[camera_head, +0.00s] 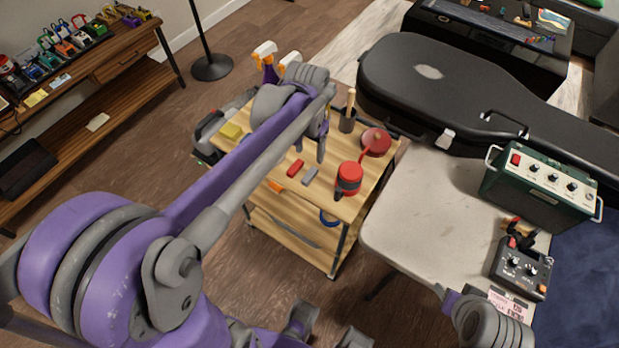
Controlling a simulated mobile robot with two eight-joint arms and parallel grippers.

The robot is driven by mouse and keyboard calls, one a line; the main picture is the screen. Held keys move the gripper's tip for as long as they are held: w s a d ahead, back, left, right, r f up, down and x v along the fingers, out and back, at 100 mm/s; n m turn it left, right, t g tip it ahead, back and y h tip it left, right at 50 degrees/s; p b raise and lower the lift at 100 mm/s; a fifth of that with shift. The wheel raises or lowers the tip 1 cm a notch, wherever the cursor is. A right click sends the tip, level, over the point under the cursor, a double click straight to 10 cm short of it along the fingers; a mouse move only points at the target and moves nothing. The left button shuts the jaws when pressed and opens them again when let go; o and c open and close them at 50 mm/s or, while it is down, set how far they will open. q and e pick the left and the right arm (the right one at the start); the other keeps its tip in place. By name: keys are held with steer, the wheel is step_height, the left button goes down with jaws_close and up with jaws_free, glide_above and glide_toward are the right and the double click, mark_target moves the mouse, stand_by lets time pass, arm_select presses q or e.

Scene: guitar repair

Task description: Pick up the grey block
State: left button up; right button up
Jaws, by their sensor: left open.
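The grey block (311,176) lies on the wooden top of a small cart (258,200), between a red block (295,168) and a red-and-dark canister (349,178). My left arm reaches across from the lower left. My left gripper (321,148) is open and points down above the cart top, just behind the grey block in the picture. It looks empty and apart from the block. My wrist hides part of the gripper. Of my right arm only a piece shows at the bottom right, and its gripper is not visible.
An orange block (275,186), a yellow block (231,131), a dark cup with a wooden handle (348,122) and a red round item (376,141) share the cart top. A pale table (415,215) with a black guitar case (430,85) and a green amplifier (541,187) stands to the right.

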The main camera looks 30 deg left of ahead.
arm_select(q)
steer(key=w+a+f, duration=0.1)
steer(key=w, duration=0.1)
glide_above(311, 173)
steer(key=shift+g, duration=0.4)
steer(key=f, duration=0.6)
steer(key=shift+w+a+b, duration=0.15)
steer(key=shift+a+b, duration=0.2)
steer(key=shift+b, duration=0.05)
steer(key=f, duration=0.5)
steer(key=shift+d+f, duration=0.15)
steer(key=shift+d, duration=0.15)
steer(key=shift+s, duration=0.2)
jaws_close()
